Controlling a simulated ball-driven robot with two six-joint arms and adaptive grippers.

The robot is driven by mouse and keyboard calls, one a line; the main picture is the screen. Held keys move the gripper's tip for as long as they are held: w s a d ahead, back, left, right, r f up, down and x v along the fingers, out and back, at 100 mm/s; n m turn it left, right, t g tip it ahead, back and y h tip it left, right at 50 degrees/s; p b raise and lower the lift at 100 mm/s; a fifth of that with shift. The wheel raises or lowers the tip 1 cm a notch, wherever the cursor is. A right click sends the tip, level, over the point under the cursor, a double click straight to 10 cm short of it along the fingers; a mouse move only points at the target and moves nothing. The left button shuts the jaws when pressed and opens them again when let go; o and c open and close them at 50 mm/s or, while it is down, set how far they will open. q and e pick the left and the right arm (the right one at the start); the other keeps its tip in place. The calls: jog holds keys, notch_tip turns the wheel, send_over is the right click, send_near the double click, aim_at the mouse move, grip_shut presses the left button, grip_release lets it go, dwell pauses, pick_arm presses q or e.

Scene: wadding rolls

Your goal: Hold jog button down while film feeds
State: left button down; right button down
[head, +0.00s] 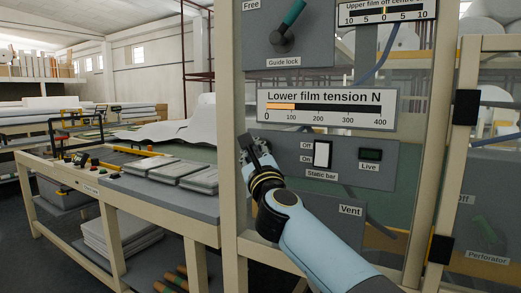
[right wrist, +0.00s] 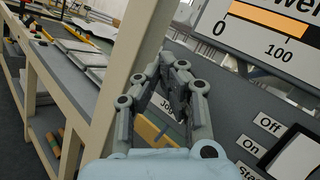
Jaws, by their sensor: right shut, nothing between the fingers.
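My right gripper (head: 247,143) is shut and empty, with its fingers up against or just in front of the left end of the grey control panel (head: 347,173), beside the cream post. In the right wrist view its fingertips (right wrist: 174,62) are together. A partly covered label reading "Jo…" (right wrist: 167,105) shows between the fingers. The jog button itself is hidden behind the fingers, so I cannot tell whether they touch it. A yellow piece (right wrist: 152,131) shows below the label, partly covered. My left gripper is not in view.
The white static bar switch (head: 322,154) and dark Live indicator (head: 370,155) sit right of the gripper. Above is the Lower film tension gauge (head: 327,109), orange to just above 100. A cream post (head: 228,120) stands close left. A long bench (head: 150,200) extends left.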

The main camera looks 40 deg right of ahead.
jog(key=shift+d, duration=0.1)
jog(key=shift+w+d, duration=0.15)
jog(key=shift+d, duration=0.2)
jog(key=shift+w+d, duration=0.15)
jog(key=shift+d, duration=0.2)
dwell(3.1)
dwell(1.3)
jog(key=shift+s+a, duration=0.3)
jog(key=shift+a, duration=0.5)
jog(key=a, duration=0.1)
jog(key=s+a, duration=0.1)
jog(key=a, duration=0.1)
jog(key=s+a+p, duration=0.1)
jog(key=shift+a, duration=0.3)
